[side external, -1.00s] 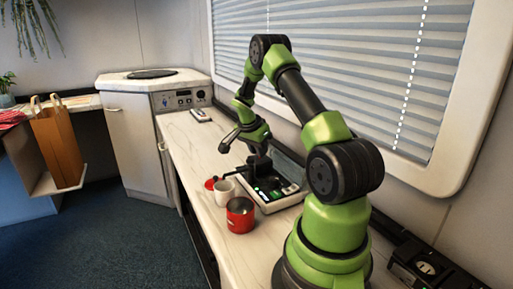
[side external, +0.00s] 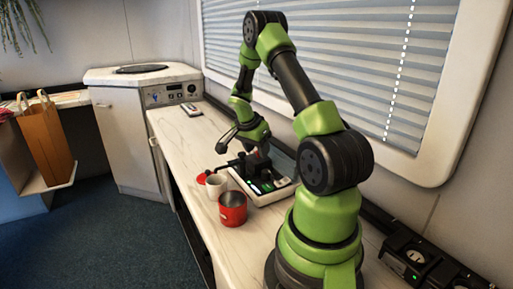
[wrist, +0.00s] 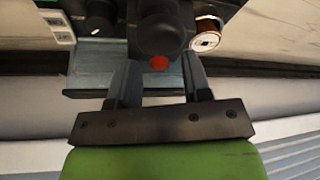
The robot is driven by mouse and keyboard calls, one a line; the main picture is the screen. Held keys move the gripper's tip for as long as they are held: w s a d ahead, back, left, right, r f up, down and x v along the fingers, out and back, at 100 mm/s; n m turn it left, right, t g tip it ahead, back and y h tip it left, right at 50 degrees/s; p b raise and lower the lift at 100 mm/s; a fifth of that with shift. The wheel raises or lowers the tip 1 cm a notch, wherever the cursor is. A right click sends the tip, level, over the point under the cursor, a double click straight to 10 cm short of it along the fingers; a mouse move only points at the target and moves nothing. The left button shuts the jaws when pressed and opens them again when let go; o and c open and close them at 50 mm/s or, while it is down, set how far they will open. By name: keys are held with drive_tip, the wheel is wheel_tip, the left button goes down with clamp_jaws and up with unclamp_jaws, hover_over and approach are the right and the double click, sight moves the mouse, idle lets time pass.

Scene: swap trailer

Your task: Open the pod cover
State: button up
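The pod machine (side external: 283,183) is a low white and black unit with green lights on the counter. I cannot make out its pod cover as a separate part. My gripper (wrist: 158,72) points down at the machine in the side view. In the wrist view its two dark fingers stand wide apart on either side of a dark rounded part (wrist: 160,30) with a red spot. Gaps show beside the fingers, and I cannot tell whether they touch that part. The arm and gripper hide much of the machine in the side view.
The window blind (side external: 335,70) runs along the wall behind.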

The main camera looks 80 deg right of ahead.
drive_tip(key=v, duration=1)
drive_tip(key=w+a+r+n+t+y, duration=0.1)
drive_tip(key=a+r+n+t, duration=0.1)
drive_tip(key=a+r+n, duration=0.45)
drive_tip(key=w+a+r+n+t, duration=0.1)
drive_tip(key=a+r+t, duration=0.2)
drive_tip(key=a, duration=0.6)
drive_tip(key=s+a+r+n+t+y, duration=0.1)
drive_tip(key=s+a+n+t+y, duration=0.1)
drive_tip(key=s+a+n, duration=0.2)
drive_tip(key=s+a+r+n+t+y, duration=0.2)
drive_tip(key=a+n, duration=0.5)
drive_tip(key=a, duration=0.4)
drive_tip(key=shift+s+y, duration=0.6)
drive_tip(key=shift+s, duration=0.6)
